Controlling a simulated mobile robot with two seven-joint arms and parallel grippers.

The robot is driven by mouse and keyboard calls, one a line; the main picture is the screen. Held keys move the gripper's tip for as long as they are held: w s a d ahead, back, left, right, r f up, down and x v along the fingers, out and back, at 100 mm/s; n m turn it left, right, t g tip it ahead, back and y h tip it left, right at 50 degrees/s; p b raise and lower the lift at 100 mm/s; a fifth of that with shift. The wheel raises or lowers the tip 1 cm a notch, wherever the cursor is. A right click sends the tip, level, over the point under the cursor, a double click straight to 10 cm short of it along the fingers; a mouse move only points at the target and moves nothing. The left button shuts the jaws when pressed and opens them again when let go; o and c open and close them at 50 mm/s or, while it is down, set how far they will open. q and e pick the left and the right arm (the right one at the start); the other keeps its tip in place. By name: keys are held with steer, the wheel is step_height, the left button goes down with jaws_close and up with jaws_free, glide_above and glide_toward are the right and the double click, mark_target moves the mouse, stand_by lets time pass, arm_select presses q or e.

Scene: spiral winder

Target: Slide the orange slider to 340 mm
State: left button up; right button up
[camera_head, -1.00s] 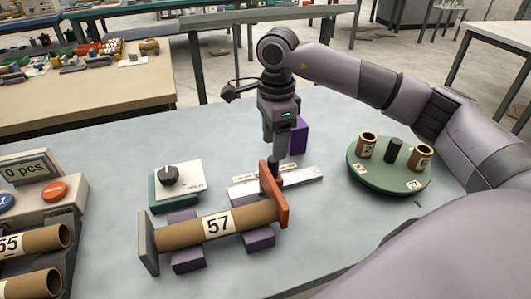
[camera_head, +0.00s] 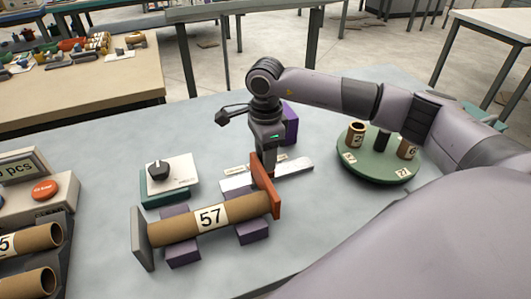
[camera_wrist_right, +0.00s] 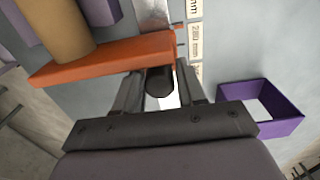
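The orange slider (camera_head: 266,188) is an upright plate at the right end of the cardboard tube labelled 57 (camera_head: 190,228). It also shows in the right wrist view (camera_wrist_right: 95,60). The pale scale (camera_head: 292,167) runs behind it; a 280 mm label (camera_wrist_right: 196,36) is readable in the wrist view. My right gripper (camera_head: 269,168) points down beside the slider. In the wrist view its fingers (camera_wrist_right: 161,82) stand on both sides of a black knob (camera_wrist_right: 160,78) next to the slider; whether they press on it I cannot tell. My left gripper is not in view.
A dial box (camera_head: 172,172) stands behind the tube on the left. A purple open box (camera_head: 290,122) stands behind the gripper and also shows in the wrist view (camera_wrist_right: 285,127). A green turntable (camera_head: 378,172) stands to the right. The grey table is clear in front right.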

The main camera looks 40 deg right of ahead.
jaws_close()
steer(key=d, duration=0.2)
steer(key=s+d+b, duration=0.1)
steer(key=d, duration=0.2)
steer(key=s+d, duration=0.1)
steer(key=d, duration=0.2)
steer(key=shift+d+r, duration=0.1)
steer(key=shift+d, duration=0.55)
steer(key=shift+o, duration=2.2)
jaws_free()
steer(key=shift+s+d, duration=0.1)
steer(key=shift+s, duration=0.05)
step_height(320, 180, up, 7)
